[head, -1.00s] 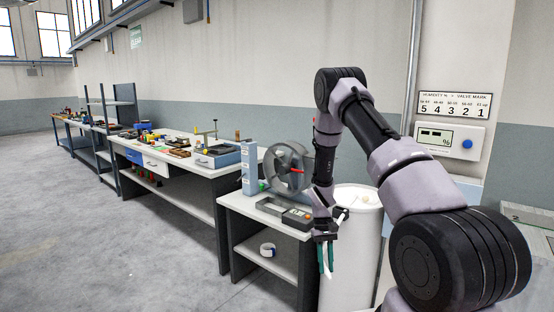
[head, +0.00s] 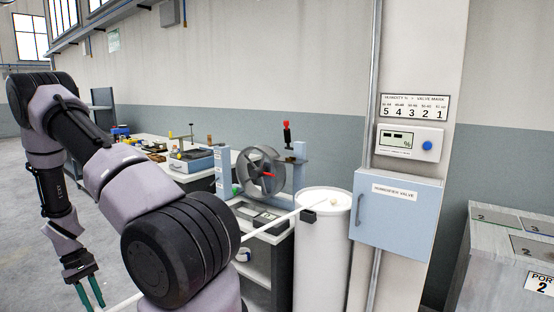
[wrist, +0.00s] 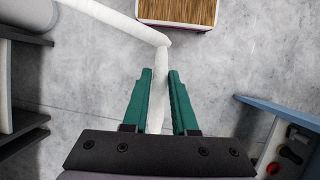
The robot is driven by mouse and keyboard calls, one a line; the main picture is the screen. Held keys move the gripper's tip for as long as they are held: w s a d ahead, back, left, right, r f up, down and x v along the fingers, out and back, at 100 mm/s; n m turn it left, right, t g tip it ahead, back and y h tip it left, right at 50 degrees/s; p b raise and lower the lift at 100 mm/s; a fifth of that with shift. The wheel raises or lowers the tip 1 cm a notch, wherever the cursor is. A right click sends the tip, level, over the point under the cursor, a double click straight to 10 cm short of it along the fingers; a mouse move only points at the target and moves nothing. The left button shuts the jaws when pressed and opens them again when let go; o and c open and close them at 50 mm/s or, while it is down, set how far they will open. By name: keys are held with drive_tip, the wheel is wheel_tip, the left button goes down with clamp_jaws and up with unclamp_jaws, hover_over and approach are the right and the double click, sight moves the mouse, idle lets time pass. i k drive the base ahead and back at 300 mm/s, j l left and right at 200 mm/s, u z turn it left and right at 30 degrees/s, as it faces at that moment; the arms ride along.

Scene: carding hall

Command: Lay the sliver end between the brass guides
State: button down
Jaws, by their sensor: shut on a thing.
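The white sliver (head: 270,225) runs from the rim of a tall white can (head: 322,255) down to the left and passes behind my arm. My gripper (head: 90,292) is at the lower left of the head view, well away from the can. In the wrist view my gripper (wrist: 160,75) has its green fingers on either side of the white sliver (wrist: 157,108). The sliver comes in from the top left, bends, and drops between the fingers. I cannot make out the brass guides in either view.
A grey wheel with a red handle (head: 262,170) stands on the small bench by the can. A long bench holds tools behind my arm. A brown slatted thing (wrist: 178,12) lies ahead over grey floor. A blue-edged shelf (wrist: 285,115) is at right.

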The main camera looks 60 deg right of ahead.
sight(275, 167)
drive_tip(key=i+l, duration=0.15)
drive_tip(key=i, duration=0.25)
drive_tip(key=i+l, duration=0.2)
drive_tip(key=i, duration=0.25)
drive_tip(key=i+l, duration=0.15)
drive_tip(key=i, duration=0.25)
drive_tip(key=i+l, duration=0.15)
drive_tip(key=i, duration=0.3)
drive_tip(key=i+j+z, duration=0.1)
drive_tip(key=i+z, duration=0.3)
drive_tip(key=i+j+z, duration=0.35)
drive_tip(key=i, duration=0.25)
drive_tip(key=z, duration=2)
